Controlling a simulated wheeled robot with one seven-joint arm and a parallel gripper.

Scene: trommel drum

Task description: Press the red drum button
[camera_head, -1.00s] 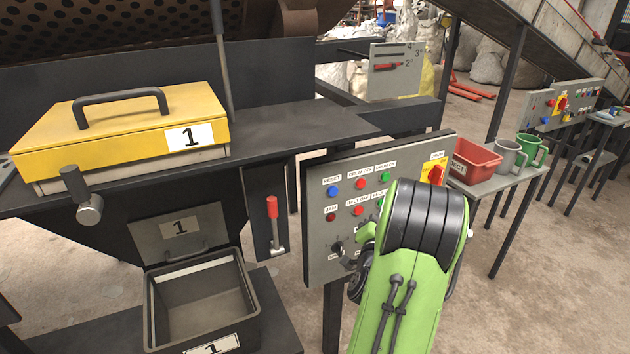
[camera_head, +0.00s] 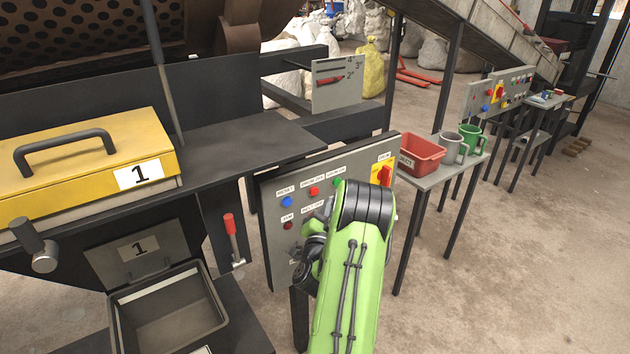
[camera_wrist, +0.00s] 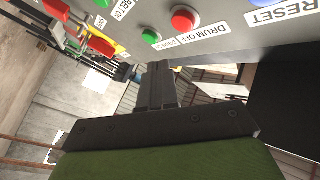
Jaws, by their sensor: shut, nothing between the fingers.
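The control panel (camera_head: 273,230) stands tilted in the middle of the head view. Its red drum-off button (camera_head: 313,191) sits in the upper row, between the blue reset button (camera_head: 287,202) and the green drum-on button (camera_head: 337,181). In the wrist view the red button (camera_wrist: 184,18) shows above the fingers, slightly right, with the label DRUM OFF beside it. The green button (camera_wrist: 150,36) is just left of it. My gripper (camera_wrist: 157,68) is shut and empty, below both buttons in that picture and apparently apart from them. My arm hides part of the panel in the head view.
A yellow box lid (camera_head: 85,160) lies on the bench at left, above an open grey bin (camera_head: 165,310). A red-handled lever (camera_head: 231,235) is left of the panel. A small table with a red bin (camera_head: 420,155) and mugs stands right.

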